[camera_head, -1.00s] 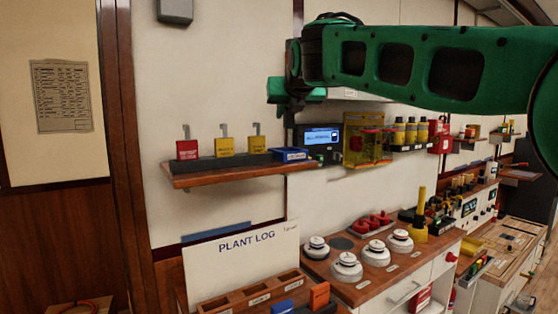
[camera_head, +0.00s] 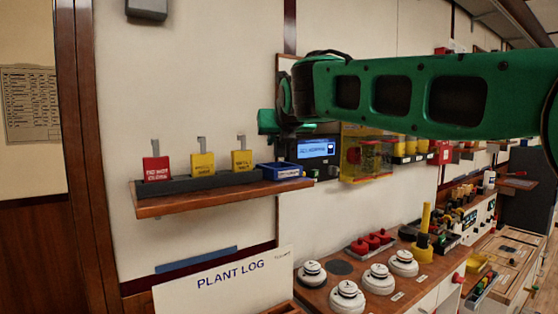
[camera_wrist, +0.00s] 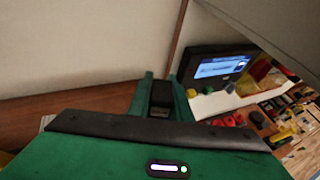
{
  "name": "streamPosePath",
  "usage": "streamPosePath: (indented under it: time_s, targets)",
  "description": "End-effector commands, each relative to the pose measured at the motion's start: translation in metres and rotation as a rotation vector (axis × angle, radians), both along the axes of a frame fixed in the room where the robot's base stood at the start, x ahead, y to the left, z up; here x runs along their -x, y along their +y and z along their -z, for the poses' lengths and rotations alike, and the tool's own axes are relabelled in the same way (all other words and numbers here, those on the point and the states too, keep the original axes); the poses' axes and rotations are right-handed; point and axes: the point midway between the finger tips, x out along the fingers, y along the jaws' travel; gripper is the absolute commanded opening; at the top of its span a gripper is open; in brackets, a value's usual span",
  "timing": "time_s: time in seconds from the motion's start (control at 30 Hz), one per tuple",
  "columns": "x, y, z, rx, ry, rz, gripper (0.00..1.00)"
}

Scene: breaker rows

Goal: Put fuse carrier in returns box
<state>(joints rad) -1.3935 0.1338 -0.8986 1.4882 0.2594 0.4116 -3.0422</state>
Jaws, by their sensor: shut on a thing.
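My gripper (camera_wrist: 161,84) shows in the wrist view as two green fingers shut on a small black block, which I take to be the fuse carrier (camera_wrist: 160,97). In the head view my gripper (camera_head: 270,122) is in front of the wall, above the right end of the wooden shelf, and what it holds cannot be made out there. A small open blue tray (camera_head: 284,172), likely the returns box, sits at the right end of the shelf, below my gripper. Its label is not readable, and it is hidden in the wrist view.
The wooden shelf (camera_head: 222,197) carries a red tag lock (camera_head: 157,169) and two yellow ones in a dark rack. A lit display (camera_head: 316,149) and a yellow clear-fronted box (camera_head: 364,157) are right of the tray. A counter below holds white round detectors (camera_head: 347,298).

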Motion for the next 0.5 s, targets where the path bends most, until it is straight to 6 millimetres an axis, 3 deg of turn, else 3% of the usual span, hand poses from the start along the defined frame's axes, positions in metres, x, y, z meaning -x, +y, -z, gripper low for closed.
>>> streamPosePath:
  time_s: [0.3,0.5]
  targets:
    - [0.001,0.004,0.037,-0.001,0.001,-0.004,0.0]
    - [0.002,0.005,0.043,-0.003,-0.001,-0.004,0.0]
